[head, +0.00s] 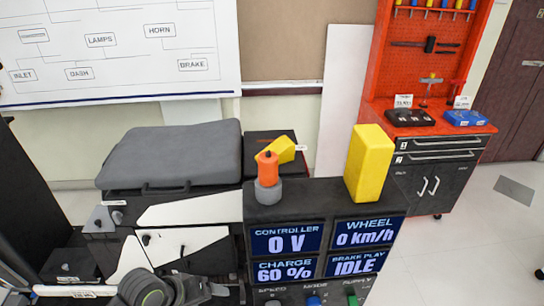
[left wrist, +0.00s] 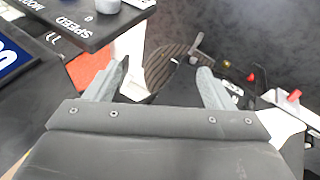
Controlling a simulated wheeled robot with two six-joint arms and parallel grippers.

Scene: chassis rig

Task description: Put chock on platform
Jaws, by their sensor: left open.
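A tall yellow block (head: 369,165) stands on the right end of the dark top of the display console. No surface is clearly marked as the platform. My left gripper (left wrist: 160,78) is open in the left wrist view, its two grey fingers apart. My right gripper is in neither view.
The console (head: 286,241) has lit screens and knobs below. An orange knob on a grey base (head: 267,178) stands on its top left. A grey seat cushion (head: 170,160) lies at the left. A red tool cabinet (head: 428,75) stands at the back right. The floor at right (head: 460,240) is clear.

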